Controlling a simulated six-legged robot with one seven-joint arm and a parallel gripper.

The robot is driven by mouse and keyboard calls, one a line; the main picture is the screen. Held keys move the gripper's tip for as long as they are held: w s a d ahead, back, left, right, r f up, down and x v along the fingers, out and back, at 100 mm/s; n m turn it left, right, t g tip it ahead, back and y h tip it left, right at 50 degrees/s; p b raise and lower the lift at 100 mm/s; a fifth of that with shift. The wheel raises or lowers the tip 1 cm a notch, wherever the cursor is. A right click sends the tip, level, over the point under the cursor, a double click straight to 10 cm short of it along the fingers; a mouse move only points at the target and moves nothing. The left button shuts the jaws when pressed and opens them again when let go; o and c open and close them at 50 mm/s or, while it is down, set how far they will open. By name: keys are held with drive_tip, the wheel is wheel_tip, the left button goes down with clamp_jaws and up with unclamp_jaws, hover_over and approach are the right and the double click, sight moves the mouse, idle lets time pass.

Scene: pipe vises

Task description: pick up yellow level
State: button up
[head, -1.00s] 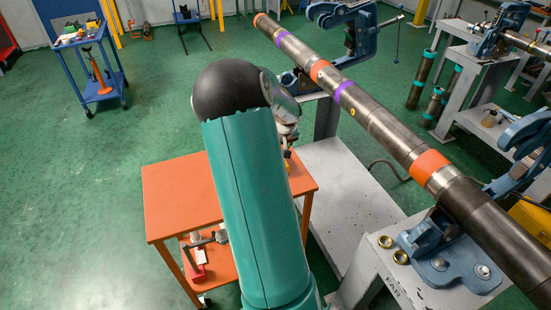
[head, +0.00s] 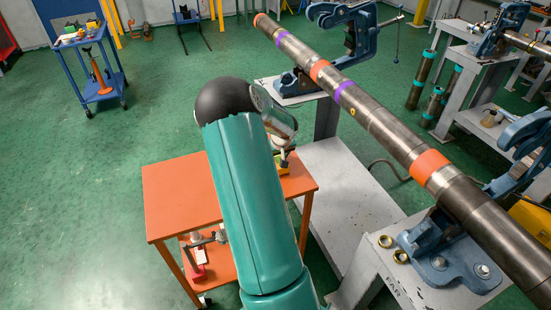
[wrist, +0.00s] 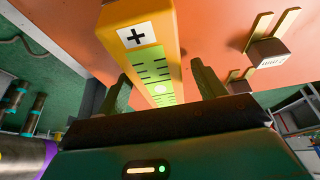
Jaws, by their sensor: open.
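The yellow level (wrist: 150,42) lies on the orange cart top (wrist: 222,30) in the wrist view. It has a black cross on a white square, and a green strip with black marks. My gripper (wrist: 160,74) is open, with one dark finger on each side of the level's near end. I cannot tell whether the fingers touch it. In the head view a small patch of the yellow level (head: 281,165) shows at the right side of the orange cart (head: 178,200), below my gripper (head: 285,158). My arm hides much of the cart there.
Small grey blocks with gold prongs (wrist: 270,48) stand right of the level. A long steel pipe (head: 385,130) rests in blue vises (head: 445,255) right of the cart. A grey bench (head: 345,195) borders the cart.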

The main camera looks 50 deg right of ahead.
drive_tip(key=shift+f, duration=0.2)
idle(0.3)
drive_tip(key=shift+c, duration=0.2)
drive_tip(key=c, duration=1.1)
drive_tip(key=shift+c, duration=1)
drive_tip(key=shift+r, duration=0.15)
